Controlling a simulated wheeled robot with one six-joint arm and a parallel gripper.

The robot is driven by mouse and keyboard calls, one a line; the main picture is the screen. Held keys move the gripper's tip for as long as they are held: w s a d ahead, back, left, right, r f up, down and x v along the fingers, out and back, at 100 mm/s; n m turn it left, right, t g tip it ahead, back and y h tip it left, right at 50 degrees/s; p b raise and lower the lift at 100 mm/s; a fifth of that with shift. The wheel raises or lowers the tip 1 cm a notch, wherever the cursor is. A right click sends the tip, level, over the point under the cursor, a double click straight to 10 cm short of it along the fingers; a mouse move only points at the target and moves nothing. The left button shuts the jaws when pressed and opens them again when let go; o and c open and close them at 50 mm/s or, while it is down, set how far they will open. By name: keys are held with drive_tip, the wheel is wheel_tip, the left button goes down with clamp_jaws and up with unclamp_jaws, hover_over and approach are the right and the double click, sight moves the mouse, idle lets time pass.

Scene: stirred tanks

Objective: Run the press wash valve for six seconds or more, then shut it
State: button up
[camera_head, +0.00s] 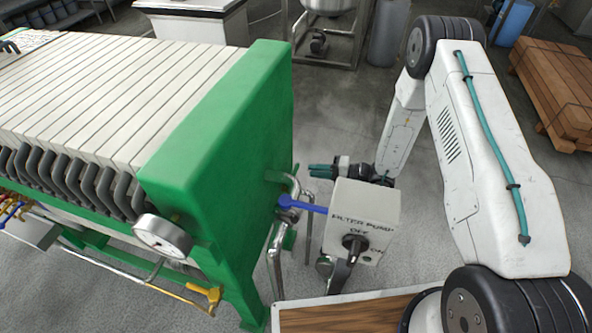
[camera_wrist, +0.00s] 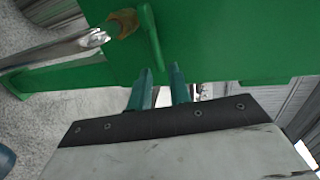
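A blue lever handle (camera_head: 303,205) shows beside the pipes at the end of the green filter press (camera_head: 222,150). It points right, toward the pump box. No label shows on it, so I cannot tell whether it is the press wash valve. My gripper (camera_head: 320,171) is above and slightly right of this lever, with its teal fingers pointing left toward the press. A metal pipe (camera_wrist: 60,46) and the green press body (camera_wrist: 225,40) lie beyond the fingertips.
The white filter pump box (camera_head: 360,212) with a black knob stands close below my gripper. A gauge (camera_head: 163,236) and a yellow handle (camera_head: 205,294) are on the press's near side. A wooden top (camera_head: 345,316) is at the bottom. Stacked timber (camera_head: 555,90) lies at the right.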

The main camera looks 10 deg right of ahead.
sight(296, 168)
drive_tip(key=x, duration=0.7)
drive_tip(key=shift+w+a+f, duration=0.15)
drive_tip(key=shift+a+f, duration=0.15)
drive_tip(key=shift+f, duration=0.05)
clamp_jaws()
